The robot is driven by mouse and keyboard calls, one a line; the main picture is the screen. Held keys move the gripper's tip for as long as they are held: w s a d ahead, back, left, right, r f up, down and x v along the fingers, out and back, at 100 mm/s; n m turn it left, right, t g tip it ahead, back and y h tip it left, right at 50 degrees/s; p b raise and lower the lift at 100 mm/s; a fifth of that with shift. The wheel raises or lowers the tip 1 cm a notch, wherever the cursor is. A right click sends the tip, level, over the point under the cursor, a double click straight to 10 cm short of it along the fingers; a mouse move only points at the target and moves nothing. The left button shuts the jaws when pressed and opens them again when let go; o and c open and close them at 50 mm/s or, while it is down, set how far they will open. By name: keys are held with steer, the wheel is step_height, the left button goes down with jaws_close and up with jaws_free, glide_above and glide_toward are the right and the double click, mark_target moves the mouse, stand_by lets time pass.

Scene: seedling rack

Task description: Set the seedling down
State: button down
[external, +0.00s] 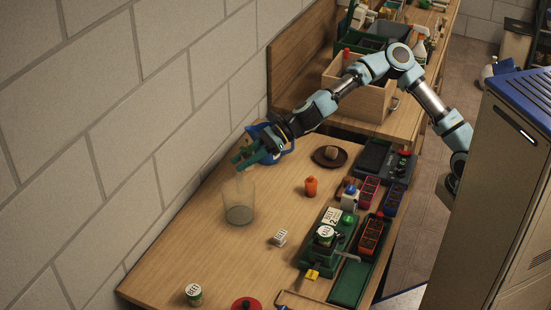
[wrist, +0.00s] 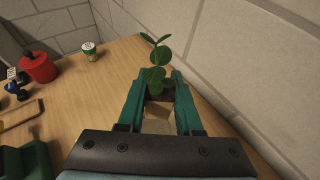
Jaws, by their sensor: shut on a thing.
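The seedling (wrist: 157,60) shows in the wrist view as a small plant with several round green leaves and a dark plug at its base. My gripper (wrist: 160,88) has its two green fingers closed on that plug, with the leaves standing out beyond the fingertips. In the external view my gripper (external: 243,160) is held above the back left part of the bench, close to the wall; the seedling is hard to make out there. Whether the plug touches the cup cannot be told.
A green tray with jars (external: 325,235) is to the right. A labelled can (external: 194,294) is at the front. The wall is close at left.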

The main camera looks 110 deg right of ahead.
steer(key=s+d+m+h, duration=0.45)
steer(key=s+d, duration=0.25)
steer(key=d, duration=0.5)
steer(key=r+m+g+h+b, duration=0.2)
steer(key=m+g+h+b, duration=0.1)
steer(key=m+g+h, duration=0.65)
glide_above(305, 137)
steer(key=m+t, duration=0.1)
step_height(305, 137, down, 16)
steer(key=shift+w+f+p, duration=0.1)
steer(key=shift+f+p, duration=0.05)
steer(key=shift+p, duration=0.2)
steer(key=shift+f, duration=2.35)
steer(key=shift+f, duration=0.1)
steer(key=c, duration=0.6)
jaws_free()
